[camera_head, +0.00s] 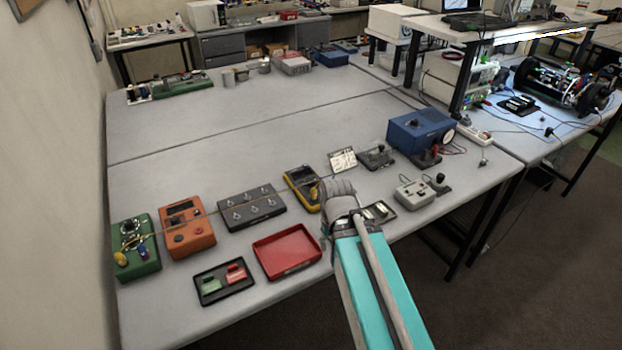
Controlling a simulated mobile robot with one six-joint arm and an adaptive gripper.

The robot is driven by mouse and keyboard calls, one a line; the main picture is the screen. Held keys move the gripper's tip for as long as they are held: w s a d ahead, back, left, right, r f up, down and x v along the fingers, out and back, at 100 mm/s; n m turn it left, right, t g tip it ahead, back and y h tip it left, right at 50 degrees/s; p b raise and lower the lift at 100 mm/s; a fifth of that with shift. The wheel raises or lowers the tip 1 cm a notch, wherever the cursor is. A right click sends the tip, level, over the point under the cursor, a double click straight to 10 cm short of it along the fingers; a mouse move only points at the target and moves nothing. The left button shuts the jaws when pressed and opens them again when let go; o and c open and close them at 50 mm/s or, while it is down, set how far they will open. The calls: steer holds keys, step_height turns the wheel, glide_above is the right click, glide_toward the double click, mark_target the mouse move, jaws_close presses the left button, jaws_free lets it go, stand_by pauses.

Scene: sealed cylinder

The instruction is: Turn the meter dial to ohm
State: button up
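A yellow and dark handheld meter (298,181) lies on the grey table near its front, right of the middle of a row of devices. Its upper left part shows; its lower right part is covered by the end of my arm, so the dial and its setting cannot be made out. My gripper (324,190) is at the meter's right side, at the end of my teal arm that comes in from the lower right. The fingers are too small and hidden to tell if they are open or touch the meter.
Left of the meter are a dark switch box (251,207), an orange device (187,231) and a green device (136,248). In front are a red tray (287,251) and a black tray (223,281). A blue box (420,131) stands at right.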

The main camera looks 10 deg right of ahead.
mark_target(311, 180)
steer(key=o, duration=0.3)
steer(key=shift+w+a, duration=0.15)
steer(key=shift+w, duration=0.05)
steer(key=w+r+n+p, duration=0.4)
steer(key=w, duration=0.5)
steer(key=w+r+n+p, duration=0.4)
steer(key=w+n, duration=0.1)
steer(key=w, duration=0.5)
steer(key=w+r+n+p, duration=0.4)
steer(key=w, duration=0.5)
steer(key=shift+w+a+r+n, duration=0.15)
steer(key=shift+w+n, duration=0.15)
steer(key=shift+w, duration=0.1)
step_height(311, 180, down, 14)
steer(key=b, duration=1.3)
steer(key=shift+r, duration=0.1)
steer(key=shift+c, duration=0.3)
